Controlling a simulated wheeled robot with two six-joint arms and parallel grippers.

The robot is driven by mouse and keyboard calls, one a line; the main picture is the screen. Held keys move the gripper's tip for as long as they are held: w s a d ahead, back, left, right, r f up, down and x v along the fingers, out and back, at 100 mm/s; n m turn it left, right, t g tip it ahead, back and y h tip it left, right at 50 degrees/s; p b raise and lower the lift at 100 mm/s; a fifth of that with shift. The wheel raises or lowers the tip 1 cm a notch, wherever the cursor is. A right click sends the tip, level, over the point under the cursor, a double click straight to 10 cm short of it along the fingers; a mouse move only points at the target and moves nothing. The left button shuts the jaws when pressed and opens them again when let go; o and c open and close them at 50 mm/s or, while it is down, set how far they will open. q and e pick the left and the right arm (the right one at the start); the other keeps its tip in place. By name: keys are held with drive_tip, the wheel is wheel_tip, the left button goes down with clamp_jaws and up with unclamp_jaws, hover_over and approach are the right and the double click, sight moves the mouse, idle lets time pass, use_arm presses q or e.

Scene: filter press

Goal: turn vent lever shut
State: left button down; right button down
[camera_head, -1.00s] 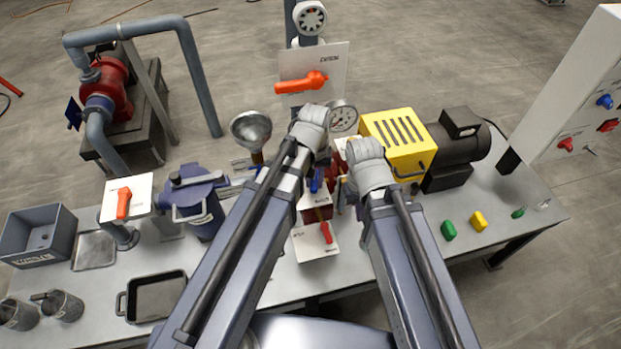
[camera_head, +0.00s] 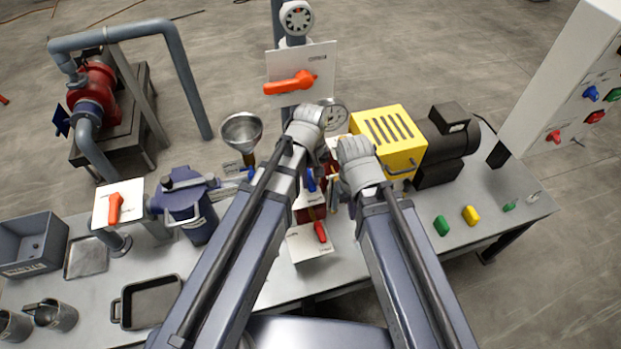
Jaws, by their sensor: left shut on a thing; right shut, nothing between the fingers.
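My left gripper (camera_head: 314,152) reaches down over the middle of the bench; its fingertips are mostly hidden by its own wrist and arm. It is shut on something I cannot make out. A blue lever (camera_head: 311,180) shows just below it, and a red lever (camera_head: 320,231) on a white plate lies nearer. Orange levers sit on the upright white panel (camera_head: 292,83) behind and on the white plate at left (camera_head: 115,208). I cannot read which is the vent lever. My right gripper (camera_head: 340,184) is shut and empty, left of the yellow housing, its tips largely hidden.
A funnel (camera_head: 241,131) and a blue vessel (camera_head: 190,212) stand left of my arms. A gauge (camera_head: 333,115) is behind them. The yellow housing (camera_head: 388,140) and black motor (camera_head: 448,145) stand right. A black tray (camera_head: 148,300) lies front left.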

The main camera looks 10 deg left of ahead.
sight(311, 183)
use_arm(q)
drive_tip(key=c, duration=0.7)
unclamp_jaws()
drive_tip(key=shift+r, duration=0.1)
wheel_tip(311, 183, up, 8)
drive_tip(key=p, duration=0.8)
drive_tip(key=shift+f, duration=0.2)
drive_tip(key=s+f+m+y+b, duration=0.1)
drive_tip(key=s+f+m+b, duration=0.7)
drive_tip(key=s+b, duration=0.1)
drive_tip(key=shift+f+m, duration=0.25)
drive_tip(key=shift+m, duration=0.05)
